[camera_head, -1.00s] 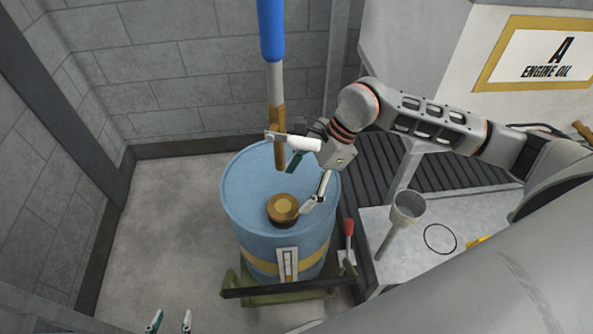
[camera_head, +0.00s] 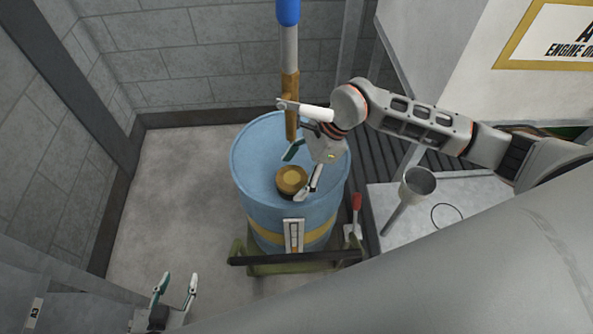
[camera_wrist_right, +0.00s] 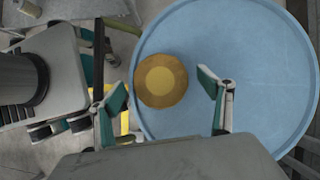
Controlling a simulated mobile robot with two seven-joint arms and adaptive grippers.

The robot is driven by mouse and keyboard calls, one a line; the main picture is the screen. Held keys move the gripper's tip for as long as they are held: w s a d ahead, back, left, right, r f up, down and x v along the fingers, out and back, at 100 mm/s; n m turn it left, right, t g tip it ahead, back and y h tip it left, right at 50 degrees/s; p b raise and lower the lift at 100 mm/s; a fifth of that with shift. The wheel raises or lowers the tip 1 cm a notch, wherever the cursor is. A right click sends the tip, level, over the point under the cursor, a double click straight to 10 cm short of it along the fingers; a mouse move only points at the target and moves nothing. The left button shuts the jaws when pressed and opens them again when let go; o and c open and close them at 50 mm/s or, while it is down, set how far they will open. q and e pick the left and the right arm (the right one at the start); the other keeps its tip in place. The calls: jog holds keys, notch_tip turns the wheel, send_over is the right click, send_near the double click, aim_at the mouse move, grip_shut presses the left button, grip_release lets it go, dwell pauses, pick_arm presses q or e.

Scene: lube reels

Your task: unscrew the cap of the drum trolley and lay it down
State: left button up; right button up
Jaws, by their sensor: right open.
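The drum trolley (camera_head: 262,257) carries a blue drum (camera_head: 253,165) with a yellow band. A brass-coloured round cap (camera_head: 292,180) sits on the drum top near its front edge; it also shows in the right wrist view (camera_wrist_right: 161,81). My right gripper (camera_head: 298,175) is open just above the cap, its fingers apart on either side of it in the picture. My left gripper (camera_head: 175,284) is open and empty low at the left, over the floor.
A pump tube with a blue upper part (camera_head: 288,12) and brass lower part stands behind my right gripper. A funnel (camera_head: 417,185) and a red-handled lever (camera_head: 356,207) are to the right. The engine oil cabinet (camera_head: 480,70) is at the upper right. Floor left of the drum is clear.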

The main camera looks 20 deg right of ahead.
jog(key=c, duration=1.2)
jog(key=shift+w+f+n+g+b, duration=0.15)
jog(key=shift+n+g+b, duration=0.65)
jog(key=shift+n+b, duration=0.4)
jog(key=shift+c, duration=0.2)
jog(key=shift+n+g+b, duration=0.5)
jog(key=shift+n+b, duration=0.15)
jog(key=shift+n, duration=0.55)
pick_arm(q)
notch_tip(320, 180, down, 6)
jog(key=s+g, duration=0.1)
jog(key=s, duration=0.1)
jog(key=shift+s, duration=0.3)
